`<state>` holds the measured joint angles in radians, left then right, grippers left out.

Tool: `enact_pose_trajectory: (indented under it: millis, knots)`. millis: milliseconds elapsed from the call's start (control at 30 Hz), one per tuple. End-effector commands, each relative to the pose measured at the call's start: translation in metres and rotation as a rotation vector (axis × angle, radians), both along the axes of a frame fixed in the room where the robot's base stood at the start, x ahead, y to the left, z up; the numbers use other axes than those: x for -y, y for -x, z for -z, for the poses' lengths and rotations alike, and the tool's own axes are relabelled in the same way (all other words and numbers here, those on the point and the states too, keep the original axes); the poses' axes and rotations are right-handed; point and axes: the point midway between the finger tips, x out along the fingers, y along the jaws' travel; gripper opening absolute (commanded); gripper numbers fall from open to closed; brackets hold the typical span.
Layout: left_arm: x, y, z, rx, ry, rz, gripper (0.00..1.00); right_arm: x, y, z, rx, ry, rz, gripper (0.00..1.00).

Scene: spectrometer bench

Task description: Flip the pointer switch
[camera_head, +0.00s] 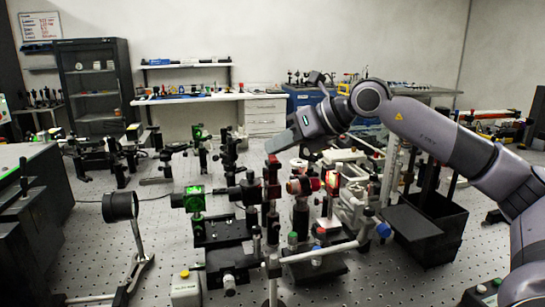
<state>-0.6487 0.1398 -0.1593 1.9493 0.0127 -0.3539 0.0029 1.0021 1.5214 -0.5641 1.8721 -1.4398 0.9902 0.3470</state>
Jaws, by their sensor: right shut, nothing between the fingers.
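My right gripper (277,143) comes in from the right, angled down and to the left, above the optics in the middle of the bench. Its fingers are shut with nothing visible between them. Below it stand red and black mounted optics (272,180). A device with a green glow (194,198) sits lower left of the gripper, clearly apart from it. A small box with a yellow button (186,288) stands at the front. I cannot tell which part is the pointer switch. My left gripper is out of view.
The perforated bench top (85,225) is crowded with posts and mounts. A round black holder (120,206) stands at the left, and a black open bin (428,240) at the right. White pipework (355,200) lies under my right arm. Some bare bench shows at the left.

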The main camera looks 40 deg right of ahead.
Motion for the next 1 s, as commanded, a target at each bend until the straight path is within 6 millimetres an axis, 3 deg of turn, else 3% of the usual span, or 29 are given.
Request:
enact_pose_trajectory:
  millis: [467,1000]
  knots:
    - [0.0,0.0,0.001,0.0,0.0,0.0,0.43,0.0,-0.001,0.002,-0.001,0.0,0.0,0.0]
    - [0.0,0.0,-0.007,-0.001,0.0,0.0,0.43,-0.002,0.004,-0.012,-0.001,0.0,0.0,0.0]
